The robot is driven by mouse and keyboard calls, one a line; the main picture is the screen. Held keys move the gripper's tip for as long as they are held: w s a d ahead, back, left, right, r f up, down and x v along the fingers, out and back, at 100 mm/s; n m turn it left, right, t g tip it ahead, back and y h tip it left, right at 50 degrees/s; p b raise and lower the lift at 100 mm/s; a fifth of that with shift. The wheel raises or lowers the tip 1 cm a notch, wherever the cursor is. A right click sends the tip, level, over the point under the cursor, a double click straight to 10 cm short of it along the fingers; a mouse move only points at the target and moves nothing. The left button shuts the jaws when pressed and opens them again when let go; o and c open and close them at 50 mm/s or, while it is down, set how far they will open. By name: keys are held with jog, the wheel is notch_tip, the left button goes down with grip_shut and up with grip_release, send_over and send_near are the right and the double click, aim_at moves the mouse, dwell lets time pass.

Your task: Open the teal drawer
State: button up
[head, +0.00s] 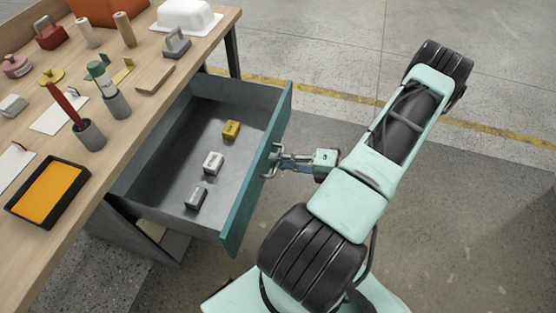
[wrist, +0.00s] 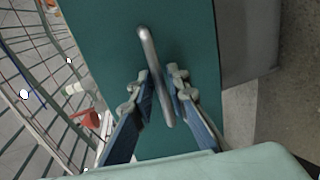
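The teal drawer (head: 257,172) is pulled well out from under the wooden workbench, and its grey inside shows. A small yellow block (head: 231,130), a white block (head: 213,162) and a grey block (head: 196,198) lie on its floor. The drawer's teal front fills the middle of the wrist view (wrist: 185,35). Its metal bar handle (wrist: 147,45) runs between the two fingers of my gripper (wrist: 160,80). In the head view my gripper (head: 274,160) is at the handle outside the drawer front.
The workbench top (head: 150,105) carries an orange-filled tray (head: 47,190), pen holders, stamps and a white lidded dish (head: 185,16). Open concrete floor (head: 470,190) lies to the right, with a yellow line across it. A wire rack (wrist: 40,90) shows at the left of the wrist view.

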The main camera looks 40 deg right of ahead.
jog(key=v, duration=1.1)
jog(key=shift+s+d, duration=0.2)
jog(key=shift+s, duration=0.05)
jog(key=shift+r, duration=0.1)
